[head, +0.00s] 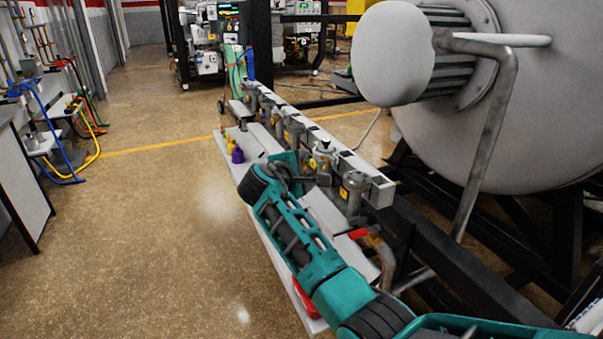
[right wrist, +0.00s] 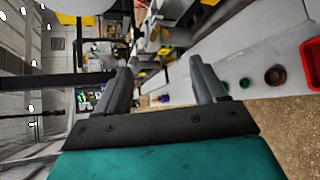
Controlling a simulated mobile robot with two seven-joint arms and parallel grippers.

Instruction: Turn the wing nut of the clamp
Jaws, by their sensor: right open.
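My right arm reaches in from the lower right in the head view, and my right gripper (head: 301,182) is beside the row of valves and fittings under the grey rail. In the right wrist view the two dark fingers of my right gripper (right wrist: 158,78) are spread apart with nothing between them. A metal fitting with a yellow label (head: 323,158) stands just beyond the gripper in the head view. The clamp and its wing nut are too small or hidden to pick out surely among these fittings. My left gripper is not in view.
The grey rail (head: 345,160) runs above a white bench (head: 258,140). A purple bottle (head: 237,155) stands on the bench. A red-handled valve (head: 358,233) is near the rail's front end. The large furnace vessel (head: 500,120) fills the right side. Open floor (head: 150,240) lies left.

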